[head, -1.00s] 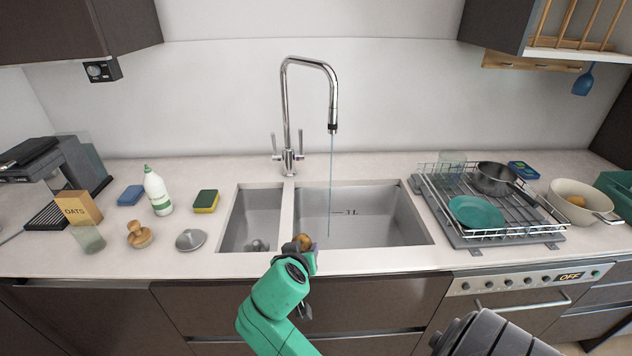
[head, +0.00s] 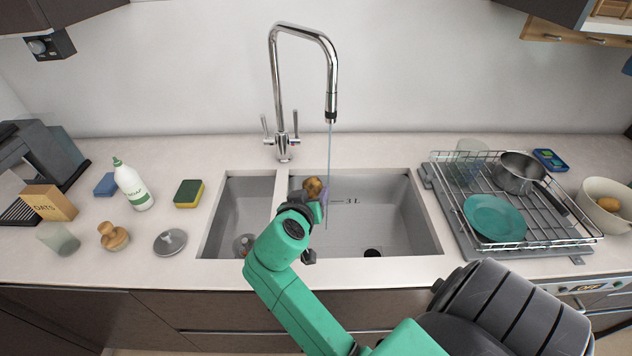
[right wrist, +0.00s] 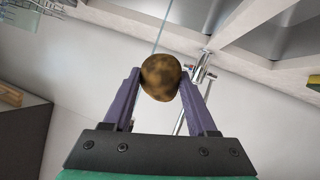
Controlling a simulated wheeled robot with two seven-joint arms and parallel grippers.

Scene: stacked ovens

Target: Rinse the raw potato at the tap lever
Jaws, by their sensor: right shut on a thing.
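My right gripper (head: 317,196) is shut on the brown raw potato (head: 313,187) and holds it over the sink, near the divider between the two basins. In the right wrist view the potato (right wrist: 161,77) sits between the purple fingers (right wrist: 158,92). The chrome tap (head: 277,90) stands behind the sink, with two levers (head: 296,124) at its base. A thin water stream (head: 329,165) falls from its spout into the larger right basin (head: 390,215). The potato is close to the left of the stream; I cannot tell whether they touch. My left gripper is not in view.
A dish rack (head: 575,238) with a teal plate (head: 495,218) and a pot (head: 519,172) stands right of the sink. A soap bottle (head: 133,187), sponge (head: 188,193), brush (head: 113,237) and lid (head: 170,242) stand left. A bowl (head: 590,204) is at the far right.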

